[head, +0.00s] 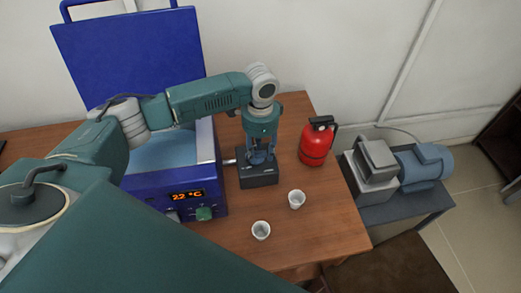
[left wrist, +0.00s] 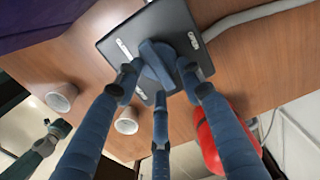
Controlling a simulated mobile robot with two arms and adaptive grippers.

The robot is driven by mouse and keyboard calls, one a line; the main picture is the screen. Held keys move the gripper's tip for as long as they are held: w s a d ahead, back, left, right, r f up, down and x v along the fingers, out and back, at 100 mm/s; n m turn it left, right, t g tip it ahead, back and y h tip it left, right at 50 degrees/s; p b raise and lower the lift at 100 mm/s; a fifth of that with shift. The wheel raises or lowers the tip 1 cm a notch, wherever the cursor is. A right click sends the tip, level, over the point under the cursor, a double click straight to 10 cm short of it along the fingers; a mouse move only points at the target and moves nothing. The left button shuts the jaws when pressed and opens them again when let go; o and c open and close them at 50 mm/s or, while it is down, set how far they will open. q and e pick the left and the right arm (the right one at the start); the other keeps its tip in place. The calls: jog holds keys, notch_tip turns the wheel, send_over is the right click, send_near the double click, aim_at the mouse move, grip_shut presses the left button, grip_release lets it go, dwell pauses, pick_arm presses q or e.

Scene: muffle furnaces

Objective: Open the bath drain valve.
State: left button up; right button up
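The bath (head: 165,155) is a blue unit with a raised blue lid (head: 130,50) and a red display reading 2.2 °C. A dark valve box (head: 258,179) stands at its right side on the table. In the left wrist view, the box (left wrist: 112,45) has a blue valve knob (left wrist: 157,62) on top and two white labels, one reading OPEN. My left gripper (head: 261,156) points down over the box. In the left wrist view its three fingers (left wrist: 160,82) surround the knob; I cannot tell whether they press on it.
Two white cups (head: 296,199) (head: 261,230) stand in front of the valve box. A red canister (head: 316,143) stands to its right. A grey-blue pump (head: 395,167) sits on a low stand beyond the table's right edge. The table's front right corner is clear.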

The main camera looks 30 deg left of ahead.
pick_arm(q)
jog(key=shift+c, duration=1)
grip_shut()
